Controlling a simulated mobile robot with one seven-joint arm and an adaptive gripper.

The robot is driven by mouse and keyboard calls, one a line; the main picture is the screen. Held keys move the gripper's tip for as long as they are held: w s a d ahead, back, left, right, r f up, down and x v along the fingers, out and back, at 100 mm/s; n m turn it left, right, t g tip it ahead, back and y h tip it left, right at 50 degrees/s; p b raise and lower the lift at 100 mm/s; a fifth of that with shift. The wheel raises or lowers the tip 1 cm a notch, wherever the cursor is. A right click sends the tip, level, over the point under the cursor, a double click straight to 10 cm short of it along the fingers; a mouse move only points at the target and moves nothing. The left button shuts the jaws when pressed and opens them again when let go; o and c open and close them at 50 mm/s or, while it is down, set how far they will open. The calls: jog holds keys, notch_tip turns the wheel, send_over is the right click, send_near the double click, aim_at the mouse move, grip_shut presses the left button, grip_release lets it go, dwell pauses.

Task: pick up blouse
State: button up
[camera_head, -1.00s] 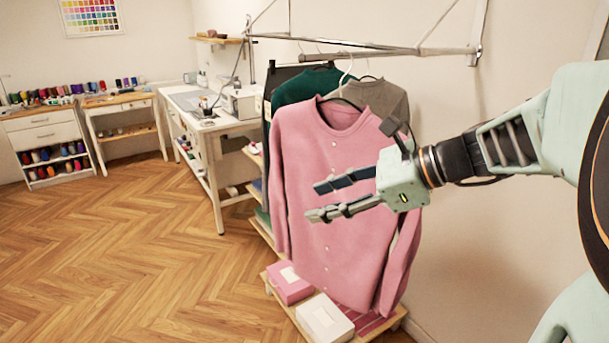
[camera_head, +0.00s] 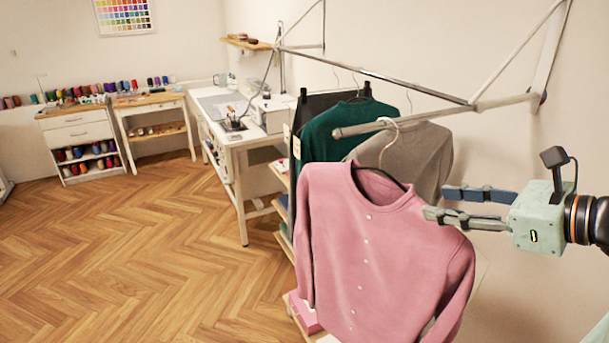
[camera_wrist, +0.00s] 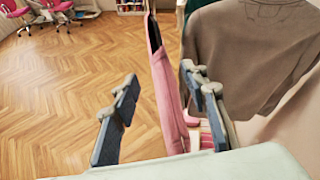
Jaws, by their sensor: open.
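The pink blouse (camera_head: 375,245) hangs on a hanger (camera_head: 392,140) at the near end of the wall rail, its buttoned front toward the head camera. My gripper (camera_head: 436,203) is open at the blouse's right shoulder, level with it, pointing left. One finger shows in front of the shoulder and the other farther back. In the wrist view, the blouse (camera_wrist: 168,100) shows edge-on as a narrow pink strip between the open fingers (camera_wrist: 160,76), nearer the right one. I cannot tell whether a finger touches the cloth.
A grey-brown garment (camera_head: 430,150) and a dark green one (camera_head: 335,130) hang close behind on the rail (camera_head: 400,84). A pink box (camera_head: 305,312) lies on the low shelf below. The sewing table (camera_head: 240,165) stands behind. The wood floor at left is clear.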

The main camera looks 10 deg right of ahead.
aim_at(416, 202)
jog(key=b+x, duration=0.1)
jog(key=x, duration=0.5)
jog(key=shift+s+a+f, duration=0.1)
jog(key=shift+a+f, duration=0.05)
jog(key=b+x, duration=0.1)
jog(key=x, duration=0.5)
jog(key=shift+b, duration=0.4)
jog(key=shift+r, duration=0.25)
grip_shut()
